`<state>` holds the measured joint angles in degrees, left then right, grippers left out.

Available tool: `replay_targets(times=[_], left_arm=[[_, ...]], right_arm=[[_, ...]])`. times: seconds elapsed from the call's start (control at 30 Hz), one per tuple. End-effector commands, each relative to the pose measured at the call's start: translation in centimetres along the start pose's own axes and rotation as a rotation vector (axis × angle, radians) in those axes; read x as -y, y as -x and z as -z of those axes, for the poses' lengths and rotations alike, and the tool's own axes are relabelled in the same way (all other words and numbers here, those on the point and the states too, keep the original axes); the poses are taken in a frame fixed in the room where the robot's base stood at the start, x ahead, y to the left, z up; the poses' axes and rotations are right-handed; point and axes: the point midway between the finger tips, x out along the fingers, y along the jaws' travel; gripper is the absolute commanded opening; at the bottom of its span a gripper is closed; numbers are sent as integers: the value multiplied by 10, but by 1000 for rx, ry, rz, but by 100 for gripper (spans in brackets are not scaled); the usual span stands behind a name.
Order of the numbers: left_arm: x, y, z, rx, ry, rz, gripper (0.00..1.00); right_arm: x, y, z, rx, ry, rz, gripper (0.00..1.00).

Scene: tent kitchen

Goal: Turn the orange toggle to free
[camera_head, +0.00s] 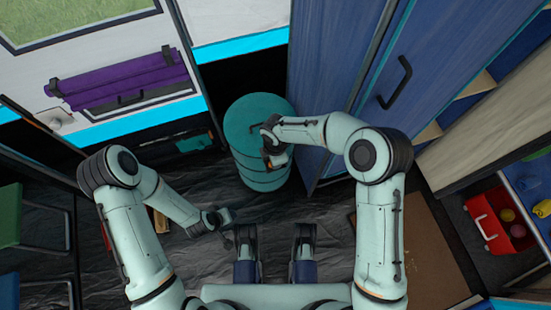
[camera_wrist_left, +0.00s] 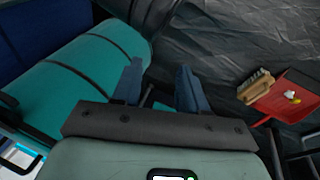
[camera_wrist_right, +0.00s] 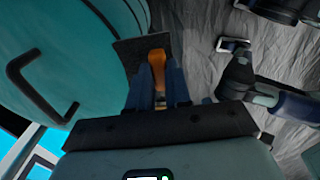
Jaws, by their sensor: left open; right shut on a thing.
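The orange toggle (camera_wrist_right: 157,58) stands against a dark plate (camera_wrist_right: 128,54) beside the teal barrel in the right wrist view. My right gripper (camera_wrist_right: 159,80) is shut on the toggle, its two blue fingers on either side of it. In the head view my right gripper (camera_head: 268,142) is at the barrel's front, and the toggle is mostly hidden there. My left gripper (camera_wrist_left: 158,84) is open and empty, with its fingers apart. In the head view it is low at the left of centre (camera_head: 226,217), apart from the barrel.
The teal barrel (camera_head: 262,112) stands beside a blue cabinet (camera_head: 330,75). A red dustpan (camera_wrist_left: 292,92) and a brush (camera_wrist_left: 256,86) lie on the dark floor sheet. A red box (camera_head: 497,222) with balls stands at the right. Dark floor between my left arm and the barrel is clear.

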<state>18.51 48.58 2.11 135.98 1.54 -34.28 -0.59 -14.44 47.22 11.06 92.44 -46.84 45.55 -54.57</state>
Motion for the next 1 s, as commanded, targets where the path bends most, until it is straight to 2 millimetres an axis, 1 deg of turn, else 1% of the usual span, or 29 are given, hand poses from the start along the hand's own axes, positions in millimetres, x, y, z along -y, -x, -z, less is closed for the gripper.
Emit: replay_targets(times=[0.17, 0.2, 0.27, 0.53, 0.67, 0.77, 1.0], left_arm=[[0, 0, 0, 0, 0, 0, 43], [0, 0, 0, 0, 0, 0, 43], [0, 0, 0, 0, 0, 0, 43], [0, 0, 0, -1, 0, 0, 43], [-1, 3, -2, 6, 0, -1, 43], [-2, 8, -8, 23, -2, -2, 43], [-8, 25, -27, 84, -7, -6, 43]], right_arm=[[0, 0, -1, 2, 2, 0, 0], [0, 0, -1, 2, 2, 0, 25], [0, 0, 0, 1, 1, 0, 45], [0, 0, 0, 1, 0, 0, 45], [0, 8, 0, 0, 0, -2, 45], [-1, 23, 0, 0, -2, -4, 45], [-1, 79, 0, 1, -1, -5, 45]])
